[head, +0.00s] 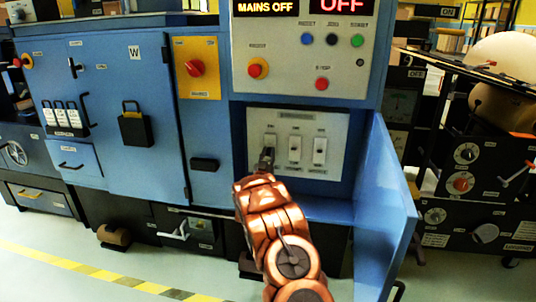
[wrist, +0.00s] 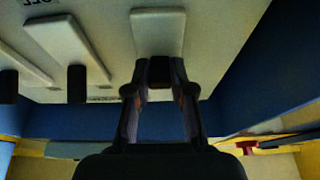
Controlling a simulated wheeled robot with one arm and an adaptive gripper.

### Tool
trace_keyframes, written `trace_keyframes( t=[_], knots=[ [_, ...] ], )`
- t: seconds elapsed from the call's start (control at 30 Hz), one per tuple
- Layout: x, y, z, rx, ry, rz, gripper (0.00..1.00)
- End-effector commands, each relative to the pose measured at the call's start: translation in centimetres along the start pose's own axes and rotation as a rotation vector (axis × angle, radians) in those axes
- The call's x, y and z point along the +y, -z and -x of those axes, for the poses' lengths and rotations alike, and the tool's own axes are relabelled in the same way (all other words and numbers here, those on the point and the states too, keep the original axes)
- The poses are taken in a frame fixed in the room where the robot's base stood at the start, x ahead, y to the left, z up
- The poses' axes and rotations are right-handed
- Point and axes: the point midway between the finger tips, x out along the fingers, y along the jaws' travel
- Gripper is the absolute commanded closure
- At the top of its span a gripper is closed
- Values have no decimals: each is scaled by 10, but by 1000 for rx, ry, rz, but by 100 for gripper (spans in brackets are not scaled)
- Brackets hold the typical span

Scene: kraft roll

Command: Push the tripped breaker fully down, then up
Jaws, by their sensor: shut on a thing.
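A pale breaker panel (head: 340,128) with three breakers is set in the blue cabinet. My gripper (head: 266,160) is at the left breaker (head: 270,140), reaching from below and covering its lower part. In the wrist view the picture is turned over, and my gripper (wrist: 159,88) is shut on that breaker's black lever (wrist: 159,70), below its white plate (wrist: 158,32). The middle breaker (head: 294,149) and right breaker (head: 320,151) stand free. Their black levers show in the wrist view, the middle one (wrist: 76,84) and the right one (wrist: 8,86). The held lever's exact position is hard to tell.
The blue panel door (head: 388,205) hangs open at the right of the panel. Above are a red stop button (head: 321,84), a red knob (head: 255,71) and displays reading "MAINS OFF" (head: 265,7) and "OFF" (head: 342,5). A dark latch (head: 205,164) is at left.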

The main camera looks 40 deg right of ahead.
Motion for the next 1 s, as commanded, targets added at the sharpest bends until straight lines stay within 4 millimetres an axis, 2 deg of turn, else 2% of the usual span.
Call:
trace_keyframes(
  t=[0.3,0.63,0.67,0.9,1.0],
  knots=[
    [3,-1,-1,98,-6,-1,100],
    [3,-1,-1,103,-7,0,100],
    [3,-1,-1,103,-7,0,75],
    [2,-2,0,101,-3,0,52],
    [1,-2,0,100,-2,0,52]
  ],
)
